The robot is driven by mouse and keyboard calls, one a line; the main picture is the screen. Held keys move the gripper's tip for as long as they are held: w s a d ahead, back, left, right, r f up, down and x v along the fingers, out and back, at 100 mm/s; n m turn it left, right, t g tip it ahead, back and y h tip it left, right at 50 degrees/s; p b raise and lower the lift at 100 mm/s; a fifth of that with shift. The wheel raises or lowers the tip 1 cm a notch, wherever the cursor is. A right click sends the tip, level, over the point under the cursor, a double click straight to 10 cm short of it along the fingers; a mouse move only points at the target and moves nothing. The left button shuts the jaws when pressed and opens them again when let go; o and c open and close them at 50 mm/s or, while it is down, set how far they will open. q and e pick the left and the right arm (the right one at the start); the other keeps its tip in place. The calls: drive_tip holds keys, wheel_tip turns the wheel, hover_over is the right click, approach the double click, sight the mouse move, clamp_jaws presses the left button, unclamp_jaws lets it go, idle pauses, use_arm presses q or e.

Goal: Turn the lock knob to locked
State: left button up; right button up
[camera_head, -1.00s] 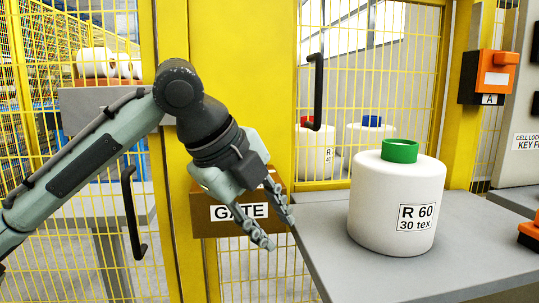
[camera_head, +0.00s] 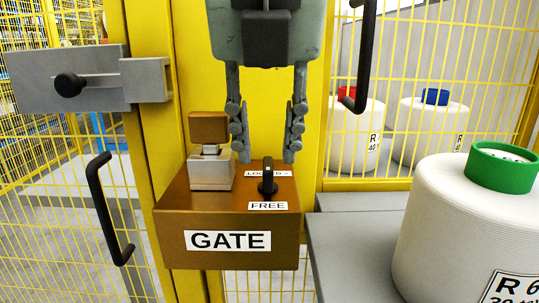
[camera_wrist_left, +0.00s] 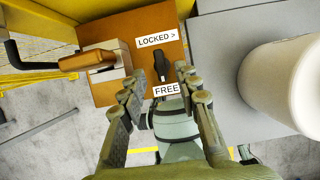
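The lock knob (camera_head: 268,180) is a small black knob on top of the brown GATE box (camera_head: 228,242). In the left wrist view the knob (camera_wrist_left: 163,65) stands between the LOCKED label (camera_wrist_left: 157,37) and the FREE label (camera_wrist_left: 167,89), its long side running roughly from one label towards the other. My left gripper (camera_head: 267,157) points down over the knob, open, with one finger to each side. In the left wrist view its fingertips (camera_wrist_left: 160,76) lie either side of the knob; I see no clear contact. My right gripper is not in view.
A brown-topped metal key block (camera_head: 211,160) stands on the box left of the knob. A bolt with a black knob (camera_head: 70,84) is on the gate at left. A grey table (camera_head: 345,245) with a large white bobbin (camera_head: 440,225) is at right.

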sight(268, 163)
use_arm(q)
drive_tip(key=shift+x, duration=1.75)
drive_tip(key=shift+c, duration=0.3)
clamp_jaws()
